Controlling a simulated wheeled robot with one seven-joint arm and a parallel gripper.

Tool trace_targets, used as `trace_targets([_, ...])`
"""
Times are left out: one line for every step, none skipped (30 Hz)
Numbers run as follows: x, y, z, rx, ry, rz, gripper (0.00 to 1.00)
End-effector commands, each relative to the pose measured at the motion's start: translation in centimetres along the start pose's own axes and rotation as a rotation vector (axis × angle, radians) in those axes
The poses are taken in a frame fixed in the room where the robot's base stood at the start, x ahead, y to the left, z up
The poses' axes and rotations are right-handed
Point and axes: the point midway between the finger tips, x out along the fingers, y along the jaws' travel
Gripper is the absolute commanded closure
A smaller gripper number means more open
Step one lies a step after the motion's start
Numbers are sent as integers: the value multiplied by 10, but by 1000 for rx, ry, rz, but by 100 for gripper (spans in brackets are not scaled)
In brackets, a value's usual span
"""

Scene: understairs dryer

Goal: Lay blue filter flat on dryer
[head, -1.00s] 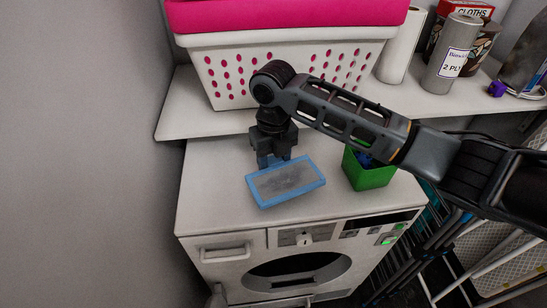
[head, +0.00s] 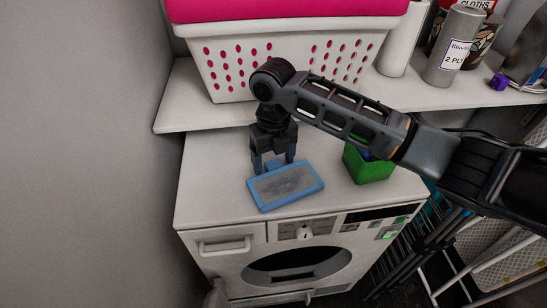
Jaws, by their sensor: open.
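The blue filter (head: 286,186), a blue rectangular frame with a grey mesh panel, lies flat on the white top of the dryer (head: 215,190), near its front edge. My gripper (head: 273,167) points down at the filter's rear edge. Its two fingers are spread apart, one on each side of a small blue part at the back of the filter. I cannot tell whether the fingers still touch it. The filter's underside is hidden.
A green bin (head: 368,166) with blue contents stands on the dryer to the right, under my arm. A shelf (head: 180,98) behind holds a white basket (head: 222,70), a paper roll and cans. A grey wall is at left. The dryer top is clear left of the filter.

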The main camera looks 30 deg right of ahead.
Motion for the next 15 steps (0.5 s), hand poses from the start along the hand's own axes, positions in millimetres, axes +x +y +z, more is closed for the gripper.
trace_targets([0,0,0,0,0,0,21])
trace_targets([-1,0,0,0,0,0,21])
trace_targets([-3,0,0,0,-1,0,21])
trace_targets([-5,0,0,0,-1,0,21])
trace_targets([-8,0,1,-1,-2,0,21])
trace_targets([-13,0,1,-1,-3,0,21])
trace_targets([-17,0,1,-2,-3,0,21])
trace_targets([-22,0,1,-2,-3,0,21])
trace_targets([-28,0,1,-2,-4,1,21])
trace_targets([-34,0,1,-2,-3,0,21])
trace_targets([-39,0,1,-2,-4,0,21])
trace_targets([-45,0,1,-1,-3,0,21])
trace_targets([-50,0,1,-2,-3,0,21])
trace_targets([-55,0,1,-2,-3,0,21])
trace_targets([-60,0,1,-2,-3,0,21])
